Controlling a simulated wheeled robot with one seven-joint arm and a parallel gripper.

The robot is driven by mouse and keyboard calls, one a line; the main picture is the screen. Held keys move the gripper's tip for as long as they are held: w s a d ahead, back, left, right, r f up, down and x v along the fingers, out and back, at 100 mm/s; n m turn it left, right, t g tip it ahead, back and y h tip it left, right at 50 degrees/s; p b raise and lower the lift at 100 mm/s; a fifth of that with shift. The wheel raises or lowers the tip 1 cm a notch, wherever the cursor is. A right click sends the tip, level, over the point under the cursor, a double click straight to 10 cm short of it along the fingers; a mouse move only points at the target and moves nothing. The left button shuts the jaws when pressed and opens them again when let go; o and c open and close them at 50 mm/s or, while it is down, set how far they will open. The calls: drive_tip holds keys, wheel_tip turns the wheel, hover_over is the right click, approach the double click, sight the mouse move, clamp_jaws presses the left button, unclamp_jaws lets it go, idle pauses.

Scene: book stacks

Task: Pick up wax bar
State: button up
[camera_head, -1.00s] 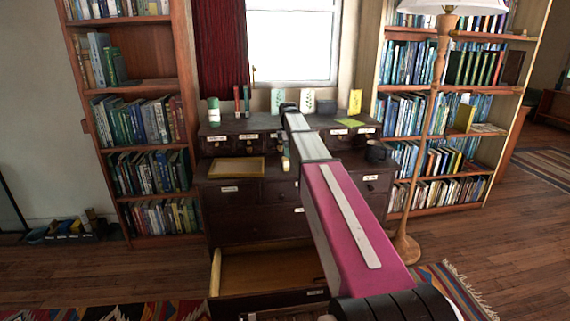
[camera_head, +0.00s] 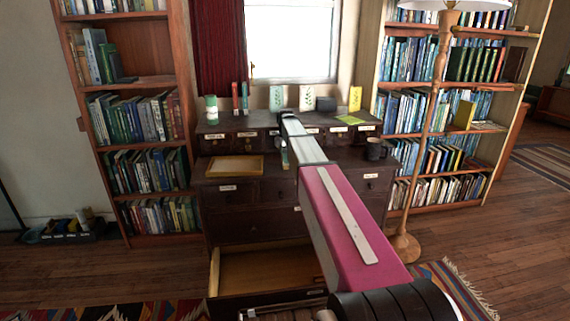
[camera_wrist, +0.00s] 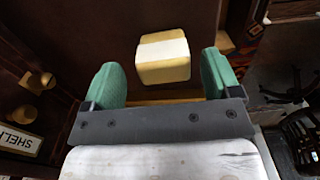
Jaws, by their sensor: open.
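The wax bar, a pale yellow block with a white band (camera_wrist: 163,50), shows in the wrist view between and just beyond my fingertips. A gap shows on both sides of it, and neither finger appears to touch it. My gripper (camera_wrist: 161,72) is open, with a green pad on each finger. In the head view my arm reaches to the dark drawer cabinet (camera_head: 235,229), and my gripper (camera_head: 285,154) is mostly hidden behind the arm. I cannot make out the wax bar there.
An empty wooden tray (camera_head: 234,168) and a dark mug (camera_head: 375,150) stand on the cabinet. A lower drawer (camera_head: 262,270) is pulled open. Bookshelves flank the cabinet, and a floor lamp (camera_head: 428,130) stands at right. A knob (camera_wrist: 38,81) and label (camera_wrist: 18,140) show at left in the wrist view.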

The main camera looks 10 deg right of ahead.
wheel_tip(320, 180, down, 4)
drive_tip(key=shift+s+a+r, duration=0.1)
drive_tip(key=shift+s+a, duration=0.05)
drive_tip(key=c, duration=1.1)
drive_tip(key=shift+r, duration=0.1)
wheel_tip(320, 180, up, 4)
drive_tip(key=shift+f, duration=0.15)
drive_tip(key=s+a+r, duration=0.2)
drive_tip(key=a, duration=0.1)
drive_tip(key=s+a+r, duration=0.2)
drive_tip(key=a, duration=0.1)
drive_tip(key=s+a+r, duration=0.2)
drive_tip(key=a+r, duration=0.1)
drive_tip(key=a, duration=0.1)
drive_tip(key=o, duration=0.3)
drive_tip(key=shift+c, duration=0.6)
